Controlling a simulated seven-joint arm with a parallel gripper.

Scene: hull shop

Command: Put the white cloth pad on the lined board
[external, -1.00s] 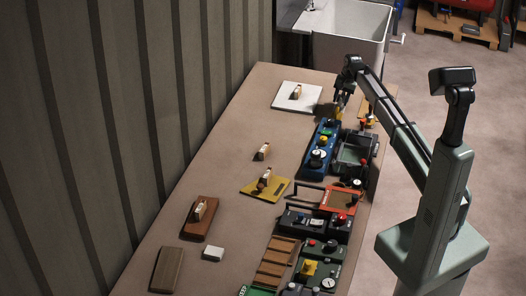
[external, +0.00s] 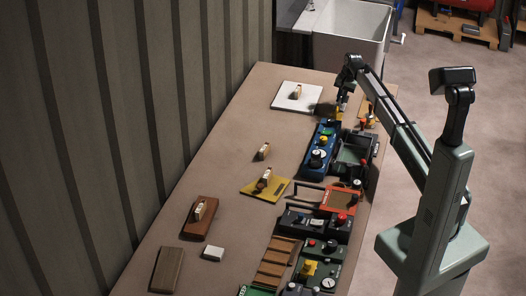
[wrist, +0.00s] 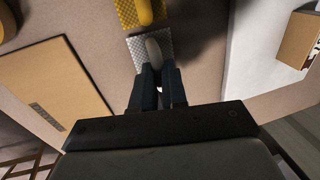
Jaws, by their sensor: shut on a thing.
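My gripper (wrist: 159,76) is at the far right of the workbench, past the far end of the blue panel, in the external view (external: 343,98). Its fingers point down and are shut on the pale grip of the white cloth pad (wrist: 138,47), a grey-white checked pad in the wrist view. I cannot tell whether the pad touches the bench. A yellow checked pad (wrist: 128,14) lies just beyond it. A brown board with faint lengthwise lines (external: 167,269) lies at the near left of the bench; I cannot tell surely whether it is the lined board.
A white board (external: 283,96) bearing a small block lies left of my gripper. The blue panel (external: 309,169), a dark tray and other control boxes line the right edge.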

